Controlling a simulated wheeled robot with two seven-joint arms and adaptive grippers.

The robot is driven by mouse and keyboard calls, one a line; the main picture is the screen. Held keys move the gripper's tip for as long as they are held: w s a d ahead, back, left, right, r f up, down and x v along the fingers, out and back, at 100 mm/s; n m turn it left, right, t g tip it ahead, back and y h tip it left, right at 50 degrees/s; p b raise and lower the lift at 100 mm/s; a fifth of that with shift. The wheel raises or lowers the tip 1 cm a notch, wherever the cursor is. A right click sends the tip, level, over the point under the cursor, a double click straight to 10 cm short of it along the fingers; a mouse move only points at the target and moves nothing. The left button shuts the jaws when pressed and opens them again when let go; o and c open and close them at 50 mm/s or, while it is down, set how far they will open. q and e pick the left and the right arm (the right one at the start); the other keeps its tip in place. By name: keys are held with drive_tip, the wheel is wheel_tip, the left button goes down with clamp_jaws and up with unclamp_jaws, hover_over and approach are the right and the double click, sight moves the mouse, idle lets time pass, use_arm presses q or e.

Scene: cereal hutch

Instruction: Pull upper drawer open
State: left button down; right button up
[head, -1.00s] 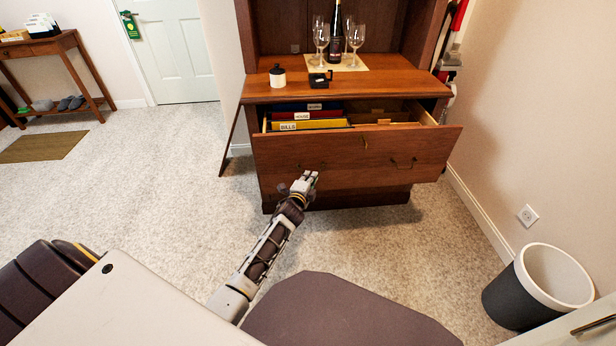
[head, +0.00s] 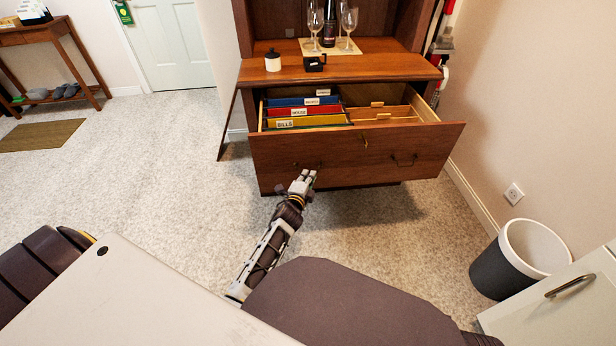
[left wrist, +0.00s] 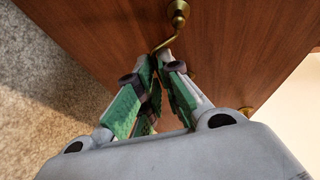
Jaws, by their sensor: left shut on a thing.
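The upper drawer (head: 350,154) of the wooden hutch is pulled well out, showing coloured hanging folders inside, one labelled BILLS. Its brown front carries a brass handle at the right (head: 404,161) and another at the left, mostly hidden behind my left gripper. My left gripper (head: 306,177) is at the left part of the drawer front. In the left wrist view its green-padded fingers (left wrist: 158,70) are closed on the curved brass left handle (left wrist: 168,38). My right gripper is not in view.
On the hutch top (head: 340,71) stand a white jar (head: 272,61), a black mug (head: 314,63), wine glasses and a bottle. A bin (head: 520,259) and a white cabinet (head: 560,300) are at right.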

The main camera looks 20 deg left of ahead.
use_arm(q)
drive_tip(key=c, duration=1.6)
unclamp_jaws()
drive_tip(key=shift+s, duration=0.15)
drive_tip(key=v, duration=1.1)
drive_tip(key=shift+s, duration=0.3)
drive_tip(key=shift+r, duration=0.1)
drive_tip(key=shift+a, duration=0.1)
